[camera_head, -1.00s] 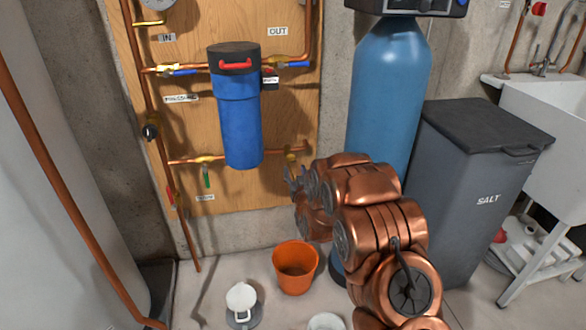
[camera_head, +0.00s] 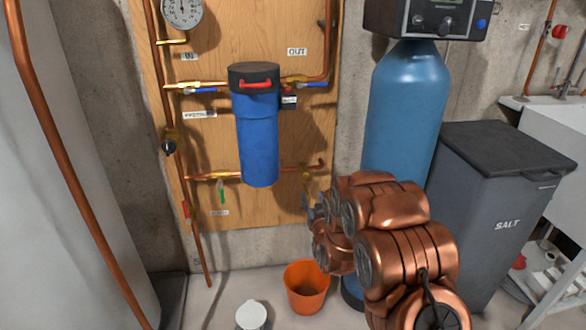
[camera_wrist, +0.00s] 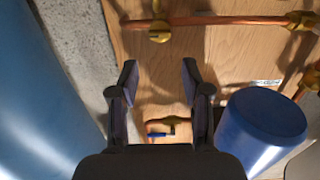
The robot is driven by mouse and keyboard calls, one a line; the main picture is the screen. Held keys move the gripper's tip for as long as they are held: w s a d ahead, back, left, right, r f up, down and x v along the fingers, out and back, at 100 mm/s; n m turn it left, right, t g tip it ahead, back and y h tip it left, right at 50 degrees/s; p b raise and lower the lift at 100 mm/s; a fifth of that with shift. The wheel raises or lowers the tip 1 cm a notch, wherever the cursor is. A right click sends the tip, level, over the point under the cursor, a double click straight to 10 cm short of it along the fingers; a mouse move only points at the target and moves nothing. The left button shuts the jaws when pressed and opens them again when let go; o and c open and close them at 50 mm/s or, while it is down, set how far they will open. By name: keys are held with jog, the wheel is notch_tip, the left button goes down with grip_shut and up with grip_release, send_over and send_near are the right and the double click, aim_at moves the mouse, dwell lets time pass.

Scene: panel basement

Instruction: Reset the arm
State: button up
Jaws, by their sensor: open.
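My gripper (camera_wrist: 160,85) is open and empty in the wrist view, its two dark fingers apart in front of the wooden panel. In the head view my copper-coloured arm reaches up from the lower right, and the gripper (camera_head: 308,208) shows small at its far end, beside the lower right of the wooden panel (camera_head: 290,215). A blue filter housing (camera_head: 258,140) with a black cap hangs on the panel, left of and above the gripper. In the wrist view the blue housing (camera_wrist: 258,128) lies to the right of the fingers, apart from them.
A blue tank (camera_head: 405,110) stands close behind my arm. A grey salt bin (camera_head: 490,210) is at right, with a white sink (camera_head: 560,130) beyond it. An orange bucket (camera_head: 306,290) and a white jug (camera_head: 251,316) stand on the floor. Copper pipes (camera_head: 75,180) run at left.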

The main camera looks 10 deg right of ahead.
jog(key=s+r+g+p, duration=0.9)
jog(key=s+r+p, duration=0.4)
jog(key=s+r, duration=0.25)
jog(key=s+r+g+p, duration=0.3)
jog(key=s+r+p, duration=0.2)
jog(key=s, duration=0.8)
jog(key=s+r+g+p, duration=0.4)
jog(key=s+r, duration=0.5)
jog(key=s, duration=0.5)
jog(key=s+r+g+p, duration=0.3)
jog(key=s+r+p, duration=0.3)
jog(key=s, duration=0.7)
jog(key=shift+s+r+g, duration=0.3)
jog(key=shift+s+r, duration=0.05)
jog(key=shift+r, duration=0.5)
jog(key=shift+a, duration=0.1)
